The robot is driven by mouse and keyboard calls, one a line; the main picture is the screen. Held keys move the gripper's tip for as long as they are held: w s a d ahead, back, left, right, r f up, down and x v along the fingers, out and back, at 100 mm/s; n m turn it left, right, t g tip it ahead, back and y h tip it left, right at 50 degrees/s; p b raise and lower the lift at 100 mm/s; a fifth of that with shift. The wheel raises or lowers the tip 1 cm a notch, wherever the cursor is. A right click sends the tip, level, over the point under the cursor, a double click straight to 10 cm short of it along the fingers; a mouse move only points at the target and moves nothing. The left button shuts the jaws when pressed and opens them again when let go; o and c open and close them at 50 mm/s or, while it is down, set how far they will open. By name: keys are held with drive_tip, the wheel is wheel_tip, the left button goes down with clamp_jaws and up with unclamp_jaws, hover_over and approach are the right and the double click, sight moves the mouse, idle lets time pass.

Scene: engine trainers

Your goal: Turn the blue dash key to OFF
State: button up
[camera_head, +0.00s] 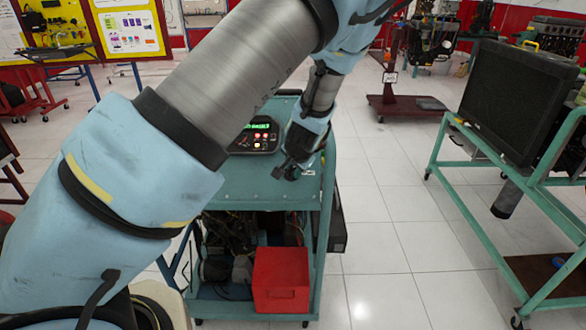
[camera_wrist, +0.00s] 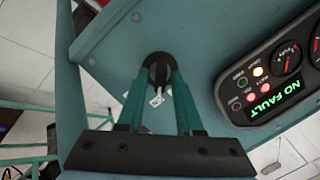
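My gripper (camera_wrist: 158,74) points down at the dash in the wrist view, its two teal fingers standing apart along their length. At their tips is a dark round key switch (camera_wrist: 158,60) with a pale shaft and a small white tag (camera_wrist: 156,99) between the fingers. No blue on the key can be made out, and its head is mostly hidden. I cannot tell whether the fingertips touch it. In the head view my gripper (camera_head: 285,171) is low over the teal trainer top (camera_head: 245,185), and the key is hidden there.
The gauge panel (camera_wrist: 262,110) lies right of the fingers, its display reading NO FAULT in green, with lit lamps; it also shows in the head view (camera_head: 256,136). A red bin (camera_head: 281,280) sits on the shelf below. A monitor cart (camera_head: 470,165) stands at right, with clear floor between.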

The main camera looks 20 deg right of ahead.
clamp_jaws()
idle(0.5)
drive_tip(key=n+b, duration=0.2)
drive_tip(key=n, duration=0.2)
drive_tip(key=shift+w+g+b, duration=0.1)
drive_tip(key=shift+g+b, duration=0.2)
drive_tip(key=shift+a+n+h+b, duration=0.15)
drive_tip(key=shift+n+h+b, duration=0.45)
drive_tip(key=shift+n+b, duration=1.05)
drive_tip(key=shift+n+p, duration=0.4)
drive_tip(key=shift+n, duration=0.25)
drive_tip(key=shift+o, duration=1)
unclamp_jaws()
drive_tip(key=shift+r, duration=0.1)
